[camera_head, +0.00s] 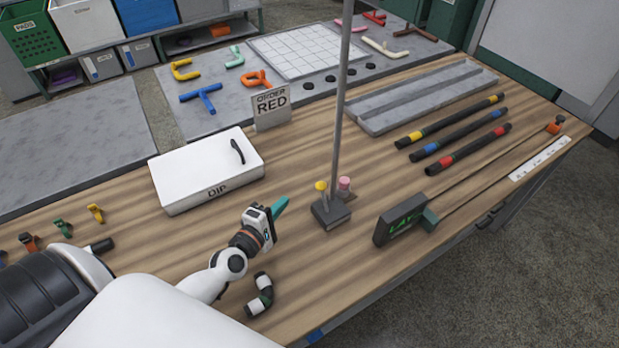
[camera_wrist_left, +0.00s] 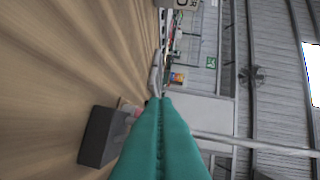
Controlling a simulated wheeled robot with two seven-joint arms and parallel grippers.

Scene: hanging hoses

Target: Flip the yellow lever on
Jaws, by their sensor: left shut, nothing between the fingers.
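The yellow lever (camera_head: 321,187) is a thin stalk with a round yellow knob. It stands on a small dark box (camera_head: 331,214) on the wooden table, beside a pink-knobbed lever (camera_head: 344,184). My left gripper (camera_head: 281,205) has teal fingers, shut and empty, and is left of the box with a visible gap to the lever in the head view. In the left wrist view the teal fingers (camera_wrist_left: 162,115) are closed together, with the dark box (camera_wrist_left: 101,137) at their left. I cannot make out the yellow lever there. My right gripper is out of view.
A metal pole (camera_head: 341,90) rises just behind the levers. A white DIP box (camera_head: 208,168) stands behind my left gripper. A black-and-white elbow piece (camera_head: 261,294) lies in front. A dark sign block (camera_head: 401,219) and several banded hoses are to the right.

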